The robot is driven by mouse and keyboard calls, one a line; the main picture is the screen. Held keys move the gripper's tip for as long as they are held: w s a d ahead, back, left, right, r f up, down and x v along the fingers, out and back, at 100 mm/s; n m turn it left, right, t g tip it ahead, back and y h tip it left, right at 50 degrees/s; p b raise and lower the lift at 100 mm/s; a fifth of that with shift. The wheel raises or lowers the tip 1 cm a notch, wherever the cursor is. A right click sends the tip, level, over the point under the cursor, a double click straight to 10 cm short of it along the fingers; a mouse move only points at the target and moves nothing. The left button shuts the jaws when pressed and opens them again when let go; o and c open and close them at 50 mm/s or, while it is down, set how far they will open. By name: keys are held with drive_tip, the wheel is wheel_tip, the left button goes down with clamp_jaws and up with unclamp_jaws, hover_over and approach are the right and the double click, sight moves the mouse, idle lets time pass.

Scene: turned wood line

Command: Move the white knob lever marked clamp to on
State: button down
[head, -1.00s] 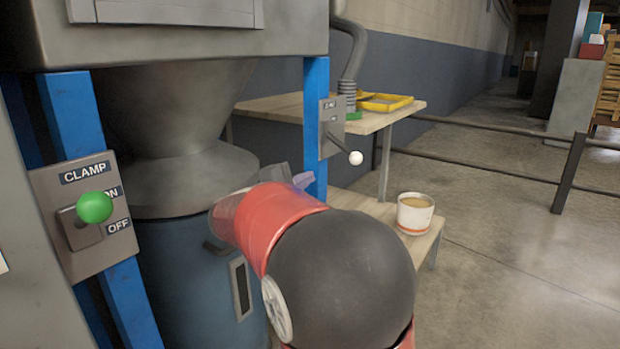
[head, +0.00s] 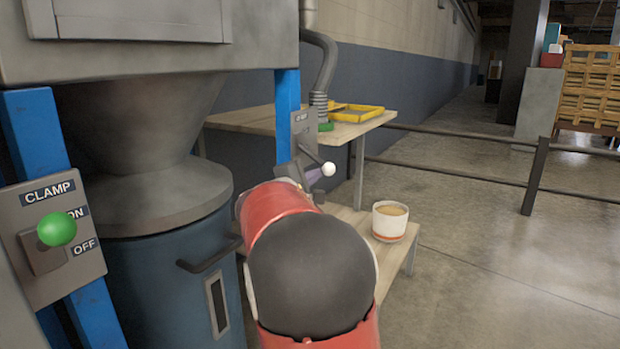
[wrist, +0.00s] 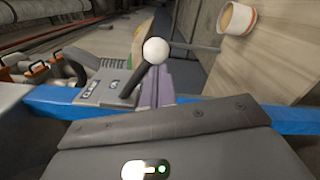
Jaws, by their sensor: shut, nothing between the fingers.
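The white knob (head: 328,169) sits on a dark lever in front of a grey switch plate (head: 302,128) on the right blue post. The plate's lettering is too small to read surely, and I cannot tell which setting the lever is at. In the wrist view the white knob (wrist: 155,51) and its slanting dark lever (wrist: 130,82) are close to my gripper, with the plate (wrist: 103,84) to the left. My gripper (wrist: 157,88) is shut and empty, its purple fingers just beside the lever. In the head view my gripper (head: 314,177) is mostly behind my red arm; contact is unclear.
A green-knobbed lever (head: 57,229) on a plate reading CLAMP, ON and OFF is on the left blue post. A blue drum (head: 160,280) stands between the posts. A cup (head: 390,222) is on the low wooden bench, right of my arm. A yellow tray (head: 356,112) lies on the shelf behind.

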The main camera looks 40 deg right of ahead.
drive_tip(key=shift+s+r, duration=0.1)
drive_tip(key=shift+s+r+n, duration=0.1)
drive_tip(key=shift+r+n, duration=0.05)
drive_tip(key=shift+n, duration=0.25)
